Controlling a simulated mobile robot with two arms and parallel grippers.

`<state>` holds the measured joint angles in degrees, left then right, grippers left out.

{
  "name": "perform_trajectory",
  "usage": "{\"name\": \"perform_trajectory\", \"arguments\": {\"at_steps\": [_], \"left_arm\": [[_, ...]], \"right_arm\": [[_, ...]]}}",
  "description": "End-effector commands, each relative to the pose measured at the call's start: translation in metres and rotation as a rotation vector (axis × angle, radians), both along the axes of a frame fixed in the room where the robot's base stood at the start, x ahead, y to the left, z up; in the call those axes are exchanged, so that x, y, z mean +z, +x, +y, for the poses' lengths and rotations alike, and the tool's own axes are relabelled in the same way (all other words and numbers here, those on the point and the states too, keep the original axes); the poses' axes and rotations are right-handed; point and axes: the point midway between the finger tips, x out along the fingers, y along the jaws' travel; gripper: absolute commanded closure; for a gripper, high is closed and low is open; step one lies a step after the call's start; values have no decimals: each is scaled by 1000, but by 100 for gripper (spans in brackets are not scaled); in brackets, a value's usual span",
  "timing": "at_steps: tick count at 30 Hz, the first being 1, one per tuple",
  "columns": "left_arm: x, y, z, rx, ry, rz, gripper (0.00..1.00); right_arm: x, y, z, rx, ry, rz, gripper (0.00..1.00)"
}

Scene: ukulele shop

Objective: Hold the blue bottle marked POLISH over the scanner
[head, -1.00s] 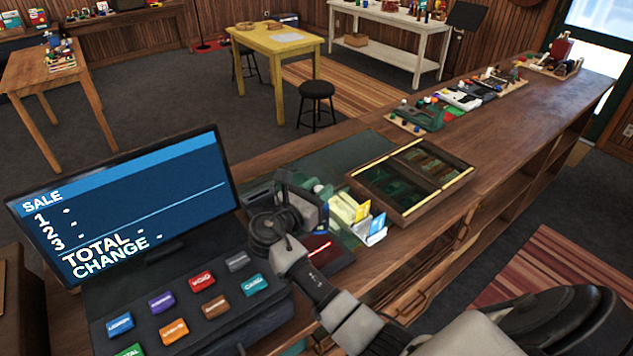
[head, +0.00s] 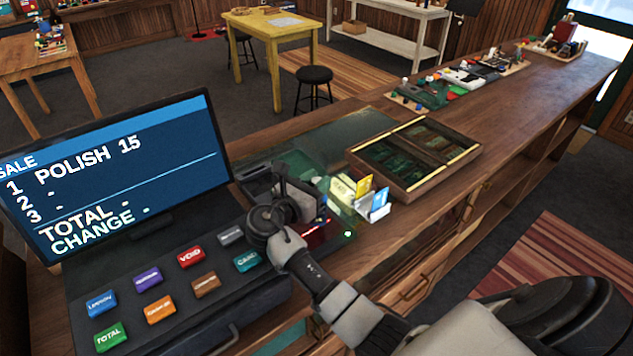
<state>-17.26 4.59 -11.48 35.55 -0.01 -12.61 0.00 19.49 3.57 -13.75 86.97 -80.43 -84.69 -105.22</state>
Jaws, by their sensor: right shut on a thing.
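My right gripper (head: 303,204) is shut over the counter beside the register, with its wrist in front of what it holds. The blue bottle is almost wholly hidden by the gripper; only a small dark blue patch shows at the fingers, and its POLISH mark cannot be read. The scanner (head: 323,234) is a dark unit with a red glow, just below and beside the gripper. A green light (head: 348,234) shows at its right. The register screen (head: 120,180) reads POLISH 15 on line 1; lines 2 and 3, TOTAL and CHANGE show dashes. My left gripper is out of view.
Coloured register keys (head: 175,282) lie left of my right arm. A card holder (head: 374,206) with yellow and blue cards stands just right of the scanner. A wooden divided tray (head: 465,155) lies behind it.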

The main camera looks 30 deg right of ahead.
Motion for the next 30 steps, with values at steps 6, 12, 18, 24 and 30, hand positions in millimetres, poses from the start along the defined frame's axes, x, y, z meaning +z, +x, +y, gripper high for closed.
{"name": "perform_trajectory", "arguments": {"at_steps": [6,12,18,24,30], "left_arm": [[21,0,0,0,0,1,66],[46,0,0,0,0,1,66],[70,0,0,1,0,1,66],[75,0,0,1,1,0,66],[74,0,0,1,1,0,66]], "right_arm": [[19,0,0,0,-1,0,100],[41,0,0,0,-1,-1,100],[63,0,0,0,-1,-1,100],[80,0,0,0,1,-5,100],[90,0,0,0,0,-1,100]]}}
